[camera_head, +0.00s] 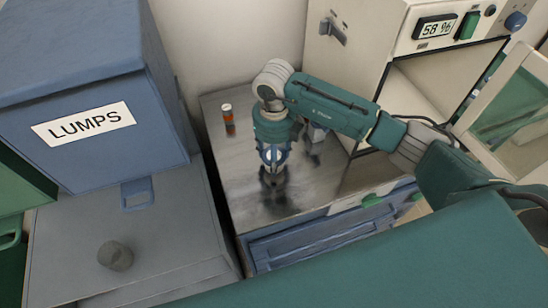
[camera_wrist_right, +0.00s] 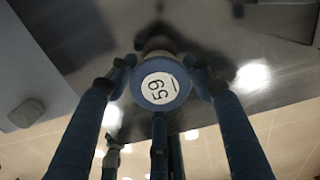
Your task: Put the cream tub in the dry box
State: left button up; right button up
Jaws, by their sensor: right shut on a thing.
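My right gripper (camera_head: 272,172) points down over the steel worktop, with its fingers closed around a small tub. In the right wrist view the fingers of my right gripper (camera_wrist_right: 162,85) surround the cream tub (camera_wrist_right: 155,45), which shows a blue round end with a white number label and a little of its pale side. In the head view the tub is mostly hidden by the fingers, and I cannot tell if it touches the worktop. The dry box (camera_head: 395,35) is the cream cabinet at the right, reading 58 %, with its front open. My left gripper is out of view.
An orange-brown vial (camera_head: 228,118) stands on the steel worktop (camera_head: 235,185) behind my right gripper. The dry box's windowed door (camera_head: 515,110) stands open at the right. A blue LUMPS cabinet (camera_head: 90,120) and a grey lump (camera_head: 115,255) are at the left.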

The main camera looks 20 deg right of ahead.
aim_at(278, 159)
notch_tip(278, 159, up, 18)
jog(key=b, duration=0.3)
jog(key=s+d+f+n, duration=0.2)
jog(key=s+n, duration=0.5)
jog(key=n, duration=0.9)
jog(key=s+d+f+n, duration=0.1)
jog(key=s+n, duration=0.6)
jog(key=n, duration=1)
jog(key=shift+d+f+n, duration=0.3)
jog(key=shift+d+f, duration=0.05)
jog(key=shift+d, duration=0.2)
jog(key=shift+a, duration=0.15)
